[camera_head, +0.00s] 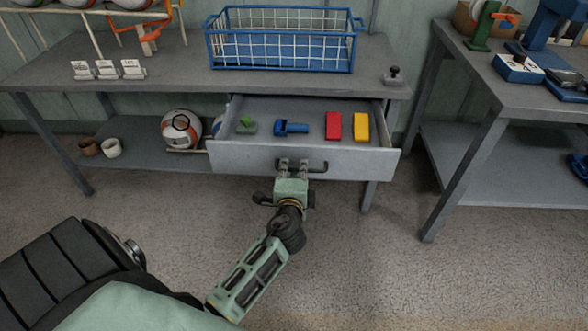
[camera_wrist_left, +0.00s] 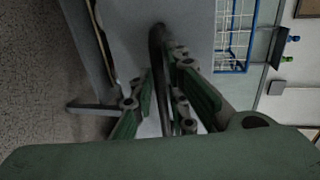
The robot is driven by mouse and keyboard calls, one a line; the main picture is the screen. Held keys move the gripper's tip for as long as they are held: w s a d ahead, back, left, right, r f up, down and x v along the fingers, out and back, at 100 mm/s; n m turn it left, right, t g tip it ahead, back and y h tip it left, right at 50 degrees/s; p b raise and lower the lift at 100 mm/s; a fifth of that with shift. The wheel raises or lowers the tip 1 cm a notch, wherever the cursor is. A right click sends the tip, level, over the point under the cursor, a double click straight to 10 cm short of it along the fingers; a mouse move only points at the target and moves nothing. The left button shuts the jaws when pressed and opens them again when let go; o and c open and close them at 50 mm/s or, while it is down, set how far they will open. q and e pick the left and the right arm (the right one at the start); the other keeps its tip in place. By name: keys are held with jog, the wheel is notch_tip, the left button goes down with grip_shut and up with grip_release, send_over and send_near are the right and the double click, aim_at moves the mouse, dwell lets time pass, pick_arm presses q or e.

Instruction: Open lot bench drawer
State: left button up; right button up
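The lot bench drawer (camera_head: 240,153) stands pulled out from under the bench (camera_head: 180,75) in the head view. Its inside shows a green piece, a blue piece, a red block and a yellow block. Its dark bar handle (camera_head: 318,167) is on the front panel and also shows in the left wrist view (camera_wrist_left: 157,45). My left gripper (camera_head: 293,164) is at the handle, with its fingers on both sides of the bar (camera_wrist_left: 163,75) and closed in on it. Part of the bar is hidden by the fingers. My right gripper is not in view.
A blue wire basket (camera_head: 280,62) and small white cards (camera_head: 107,70) stand on the bench top. A ball (camera_head: 180,128) and two cups (camera_head: 111,148) are on the lower shelf. A second bench (camera_head: 500,72) stands at right. The floor in front is clear.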

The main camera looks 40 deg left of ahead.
pick_arm(q)
jog(key=shift+s+d, duration=0.1)
jog(key=v, duration=1.1)
jog(key=shift+s+d, duration=0.15)
jog(key=shift+s, duration=0.2)
